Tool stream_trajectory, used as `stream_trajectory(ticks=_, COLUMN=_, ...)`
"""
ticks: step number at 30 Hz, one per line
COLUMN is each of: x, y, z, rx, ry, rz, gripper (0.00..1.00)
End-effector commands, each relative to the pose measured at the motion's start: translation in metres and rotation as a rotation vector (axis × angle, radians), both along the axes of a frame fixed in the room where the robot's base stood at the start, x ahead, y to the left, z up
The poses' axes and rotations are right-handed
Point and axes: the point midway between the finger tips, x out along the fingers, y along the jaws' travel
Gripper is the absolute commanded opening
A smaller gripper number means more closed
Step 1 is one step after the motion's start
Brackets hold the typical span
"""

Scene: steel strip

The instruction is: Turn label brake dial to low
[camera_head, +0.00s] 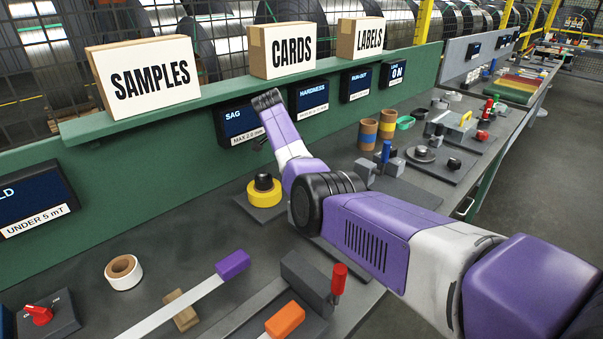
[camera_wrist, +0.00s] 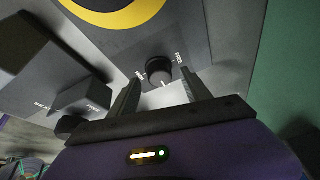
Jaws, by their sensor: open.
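A black round dial (camera_wrist: 158,70) with a pale pointer mark sits on a grey plate in the wrist view. The mark points toward my gripper. Small white labels flank the dial, too small and tilted to read surely. My gripper (camera_wrist: 161,79) is open, with one finger to each side of the dial. I cannot tell whether either finger touches it. A yellow ring with a black centre (camera_wrist: 113,8) is partly in view beyond the dial. In the head view, a yellow roll with a black hub (camera_head: 264,192) stands left of my arm; the dial cannot be made out there.
Dark blocks (camera_wrist: 82,97) stand left of my gripper in the wrist view. In the head view, a green panel (camera_head: 150,165) with screens runs behind the bench. A purple-handled lever (camera_head: 232,265), a red-handled block (camera_head: 338,282) and a tape roll (camera_head: 123,272) are in front.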

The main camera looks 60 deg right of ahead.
Motion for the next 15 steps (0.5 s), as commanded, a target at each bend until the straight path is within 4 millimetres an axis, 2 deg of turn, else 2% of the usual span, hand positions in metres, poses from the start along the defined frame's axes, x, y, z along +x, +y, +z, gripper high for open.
stream_trajectory(ticks=9, x=0.009, y=0.018, z=0.047, rx=-0.002, ry=-0.004, rz=0.001, gripper=0.56)
stream_trajectory(ticks=15, x=0.010, y=0.022, z=0.059, rx=-0.001, ry=-0.002, rz=0.001, gripper=0.56)
